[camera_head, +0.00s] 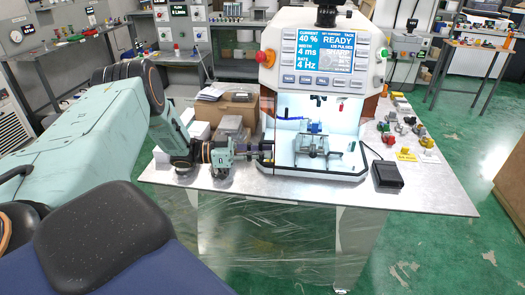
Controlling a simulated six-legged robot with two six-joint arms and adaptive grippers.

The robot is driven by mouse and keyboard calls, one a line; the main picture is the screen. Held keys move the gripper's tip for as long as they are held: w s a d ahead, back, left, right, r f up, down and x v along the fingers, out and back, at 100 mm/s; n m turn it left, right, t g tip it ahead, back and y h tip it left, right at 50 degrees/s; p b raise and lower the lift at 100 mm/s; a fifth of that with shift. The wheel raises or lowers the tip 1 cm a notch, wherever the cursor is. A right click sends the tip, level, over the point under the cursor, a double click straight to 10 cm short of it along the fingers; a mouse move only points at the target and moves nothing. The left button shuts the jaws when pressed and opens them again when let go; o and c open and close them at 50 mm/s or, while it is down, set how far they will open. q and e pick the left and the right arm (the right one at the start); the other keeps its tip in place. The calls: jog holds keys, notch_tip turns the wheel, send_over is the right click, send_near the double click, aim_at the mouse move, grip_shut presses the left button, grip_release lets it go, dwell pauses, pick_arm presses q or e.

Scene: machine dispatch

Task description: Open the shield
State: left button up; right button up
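The white machine (318,95) stands on the table with a blue display on top and a lit work chamber below. A small metal fixture with a blue part (315,140) sits inside the chamber. The shield over the chamber front is clear or hard to make out; I cannot tell whether it is shut. My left gripper (268,152) reaches in from the left and points right, at the lower left edge of the chamber front. Its fingertips are small and dark there; I cannot tell whether they touch the edge or hold anything. My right gripper is not in view.
The grey table (420,190) has a black pedal-like box (388,176) at the right front and several small coloured parts along its right side. A cardboard box (233,108) stands behind my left gripper. The table's front strip is mostly clear.

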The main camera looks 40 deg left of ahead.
pick_arm(q)
jog(key=v, duration=1.1)
jog(key=shift+s+a, duration=0.3)
jog(key=shift+s, duration=0.1)
